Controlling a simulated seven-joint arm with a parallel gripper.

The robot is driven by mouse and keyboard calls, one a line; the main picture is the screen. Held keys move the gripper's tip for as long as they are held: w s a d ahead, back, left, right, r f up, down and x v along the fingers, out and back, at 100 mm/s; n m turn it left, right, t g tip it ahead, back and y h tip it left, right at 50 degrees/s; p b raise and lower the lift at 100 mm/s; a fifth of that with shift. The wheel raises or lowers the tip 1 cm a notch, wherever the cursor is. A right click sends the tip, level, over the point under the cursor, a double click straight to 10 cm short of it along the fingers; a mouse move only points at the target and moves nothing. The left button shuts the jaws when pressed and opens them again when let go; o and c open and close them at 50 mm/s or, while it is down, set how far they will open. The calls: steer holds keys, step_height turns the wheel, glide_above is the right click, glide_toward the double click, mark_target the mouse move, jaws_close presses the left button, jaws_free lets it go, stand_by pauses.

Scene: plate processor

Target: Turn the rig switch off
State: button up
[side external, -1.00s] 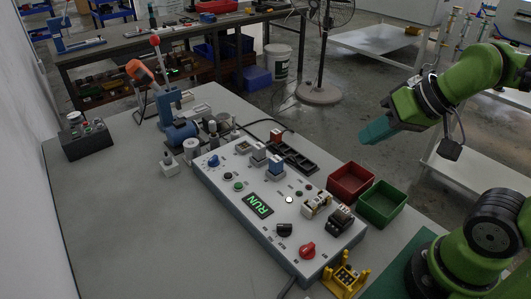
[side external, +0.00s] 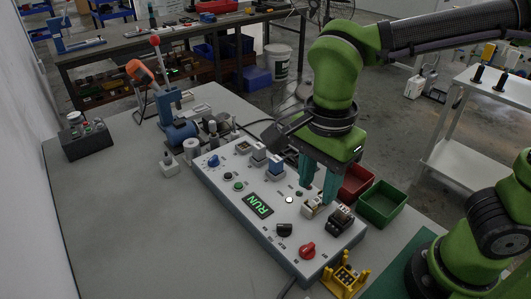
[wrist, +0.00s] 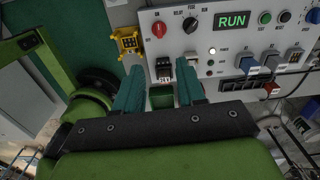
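The rig is a grey control panel box (side external: 235,208) with a lit green RUN display (side external: 258,205), also in the wrist view (wrist: 232,20). A red rotary knob (side external: 307,250) is near its front end, also in the wrist view (wrist: 159,29). A black rotary knob (side external: 284,230) sits beside it, and also shows in the wrist view (wrist: 190,24). I cannot tell which control is the rig switch. My gripper (side external: 317,194) points down over the panel's right edge, its two teal fingers apart and empty. A black-topped module (side external: 341,216) and a white module (side external: 312,206) are close to the fingertips.
A red bin (side external: 355,180), partly hidden by my gripper, and a green bin (side external: 382,204) stand right of the panel. A yellow bracket (side external: 345,278) is at its front.

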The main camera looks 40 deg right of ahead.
glide_toward(308, 247)
steer(key=shift+m, duration=0.3)
step_height(308, 247, down, 8)
steer(key=shift+f, duration=0.1)
jaws_close()
